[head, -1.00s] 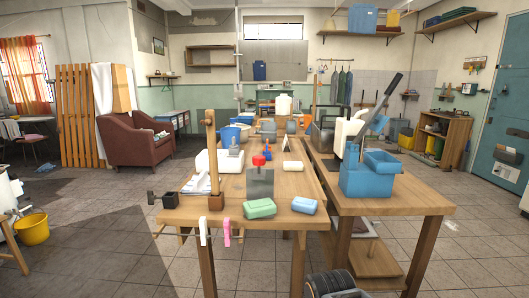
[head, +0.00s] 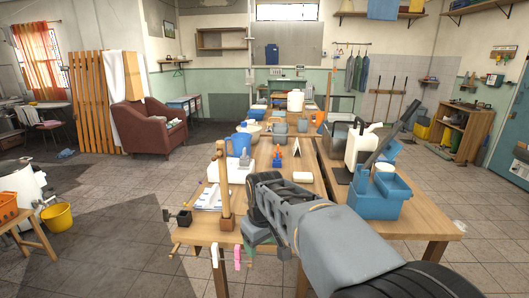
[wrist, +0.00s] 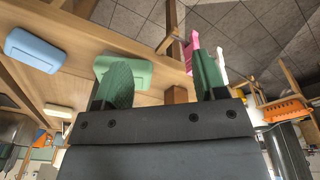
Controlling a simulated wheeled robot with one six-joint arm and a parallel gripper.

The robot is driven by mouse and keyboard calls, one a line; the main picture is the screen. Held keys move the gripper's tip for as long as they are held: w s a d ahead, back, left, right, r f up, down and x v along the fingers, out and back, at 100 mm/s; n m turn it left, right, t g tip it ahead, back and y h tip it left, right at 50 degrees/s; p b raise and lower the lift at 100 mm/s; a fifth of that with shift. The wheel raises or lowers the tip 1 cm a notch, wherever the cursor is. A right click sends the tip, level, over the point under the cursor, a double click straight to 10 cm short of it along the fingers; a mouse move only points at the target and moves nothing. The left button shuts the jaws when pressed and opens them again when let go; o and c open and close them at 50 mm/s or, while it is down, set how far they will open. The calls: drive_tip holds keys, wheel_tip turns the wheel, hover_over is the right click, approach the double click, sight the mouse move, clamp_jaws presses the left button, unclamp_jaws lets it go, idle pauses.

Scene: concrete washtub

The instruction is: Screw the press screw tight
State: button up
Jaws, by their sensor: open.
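I cannot clearly make out the press screw now; my arm covers the part of the table where the grey block with a red top stood. My gripper (head: 254,208) hangs over the front of the wooden table (head: 208,229) in the head view. In the wrist view its two dark green fingers (wrist: 163,82) stand wide apart with nothing held between them. A green soap bar (wrist: 140,70) lies partly behind one finger. The pink peg (wrist: 191,48) shows beside the other finger. An upright wooden post (head: 224,180) stands just left of my gripper.
A blue soap bar (wrist: 35,50) lies on the table beside the green one. A dark clamp-like part (head: 181,216) sits at the table's left edge. A blue tub (head: 378,200) stands on the right table. A yellow bucket (head: 57,216) and open floor lie left.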

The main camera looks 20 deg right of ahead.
drive_tip(key=w+d+r+n+g+p, duration=0.1)
drive_tip(key=w+d+r+p, duration=0.1)
drive_tip(key=w+r+p, duration=0.4)
drive_tip(key=w+d+r+n+p, duration=0.1)
drive_tip(key=w+d+r+p, duration=0.15)
drive_tip(key=r+p, duration=0.45)
drive_tip(key=w+d+r+n+g+p, duration=0.1)
drive_tip(key=w+d+r+p, duration=0.2)
drive_tip(key=r, duration=0.6)
wheel_tip(320, 180, down, 13)
drive_tip(key=shift+f+p, duration=0.1)
drive_tip(key=shift+p, duration=0.25)
drive_tip(key=shift+c, duration=0.2)
drive_tip(key=c, duration=0.9)
drive_tip(key=shift+m, duration=1.4)
